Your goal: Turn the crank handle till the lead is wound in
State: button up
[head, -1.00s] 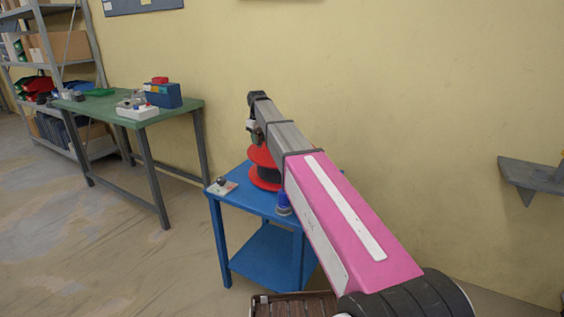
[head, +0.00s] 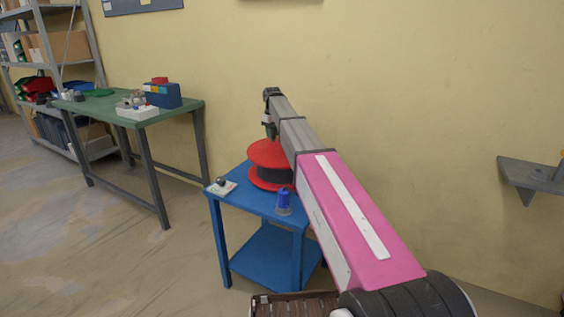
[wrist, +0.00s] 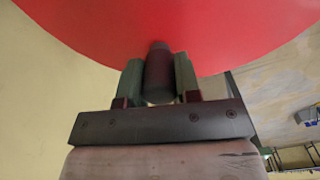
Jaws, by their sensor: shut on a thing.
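A red reel (head: 268,153) with a dark wound middle lies flat on the blue side table (head: 235,196). My arm reaches over it from the lower right. In the wrist view the reel's red disc (wrist: 170,25) fills the top. My gripper (wrist: 159,80) is shut on a dark upright crank handle (wrist: 159,72) that stands on the disc. In the head view my gripper (head: 270,132) is small, at the reel's far side. The lead's loose end cannot be made out.
A blue-capped clear container (head: 284,203) and a small white plate with a dark knob (head: 221,185) stand on the blue table. A green workbench (head: 140,110) with boxes is to the left. A grey wall shelf (head: 535,175) is at the right.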

jog(key=d, duration=0.7)
jog(key=shift+w, duration=0.2)
jog(key=shift+o, duration=0.3)
jog(key=d, duration=0.1)
jog(key=s+d, duration=0.1)
jog(key=d, duration=0.1)
jog(key=shift+s, duration=0.2)
jog(key=shift+o, duration=0.6)
jog(key=shift+d, duration=0.15)
jog(key=o, duration=1.2)
jog(key=shift+o, duration=0.9)
jog(key=shift+s, duration=0.1)
notch_tip(320, 180, up, 8)
